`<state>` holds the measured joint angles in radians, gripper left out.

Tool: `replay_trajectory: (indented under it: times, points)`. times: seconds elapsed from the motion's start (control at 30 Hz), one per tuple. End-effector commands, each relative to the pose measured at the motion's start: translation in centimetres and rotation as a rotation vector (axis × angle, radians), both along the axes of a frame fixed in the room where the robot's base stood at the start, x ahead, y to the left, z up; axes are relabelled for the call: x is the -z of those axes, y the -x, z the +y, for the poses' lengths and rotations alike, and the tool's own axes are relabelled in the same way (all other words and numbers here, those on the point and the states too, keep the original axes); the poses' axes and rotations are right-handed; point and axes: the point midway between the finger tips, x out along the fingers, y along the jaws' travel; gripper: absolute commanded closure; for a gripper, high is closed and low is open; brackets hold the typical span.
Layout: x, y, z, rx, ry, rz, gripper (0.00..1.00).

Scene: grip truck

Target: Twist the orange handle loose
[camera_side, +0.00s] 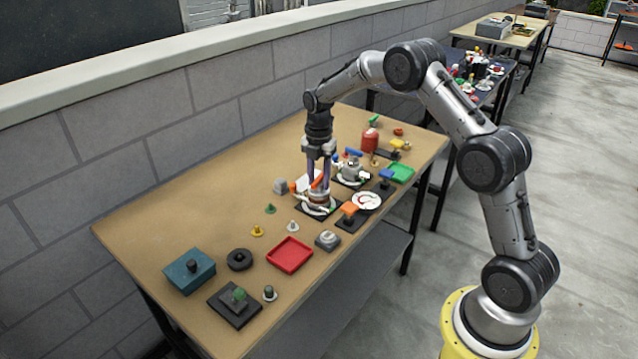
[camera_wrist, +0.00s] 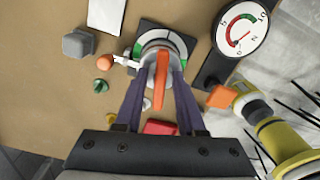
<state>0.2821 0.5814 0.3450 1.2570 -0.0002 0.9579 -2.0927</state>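The orange handle (camera_wrist: 161,82) is a narrow bar on top of a round silver and white fixture (camera_wrist: 155,42). The fixture sits on a dark square plate with green marks. My gripper (camera_wrist: 164,73) points down over the fixture, with one purple finger on each side of the handle. A gap shows between the fingers and the bar, so it looks open and not clamped. In the side view the handle (camera_side: 317,183) shows at the fingertips of my gripper (camera_side: 319,182), partly hidden by them. Whether the fingertips touch the fixture, I cannot tell.
A round dial gauge (camera_wrist: 242,29) and an orange block (camera_wrist: 220,97) stand close on the right in the wrist view. A grey hexagonal block (camera_wrist: 78,44) and small knobs lie to the left. A red tray (camera_side: 290,255) and teal box (camera_side: 190,271) sit nearer the table's front.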

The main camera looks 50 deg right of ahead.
Motion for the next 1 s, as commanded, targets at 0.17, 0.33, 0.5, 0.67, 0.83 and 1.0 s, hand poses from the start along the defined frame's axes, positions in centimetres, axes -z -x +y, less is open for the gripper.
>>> replay_trajectory:
  times: [0.17,0.33,0.5,0.67,0.83,1.0]
  points:
    - [0.0,0.0,0.0,0.001,-0.001,0.0,0.5]
    - [0.0,0.0,0.0,0.002,0.0,0.0,0.5]
    - [-0.9,-0.1,0.0,0.003,0.0,-0.002,0.5]
    - [-2.0,-0.1,0.0,0.003,0.0,-0.002,0.5]
    - [-3.3,-0.1,0.0,0.003,0.0,-0.002,0.5]
    - [-4.5,-0.1,0.0,0.003,0.0,-0.002,0.5]
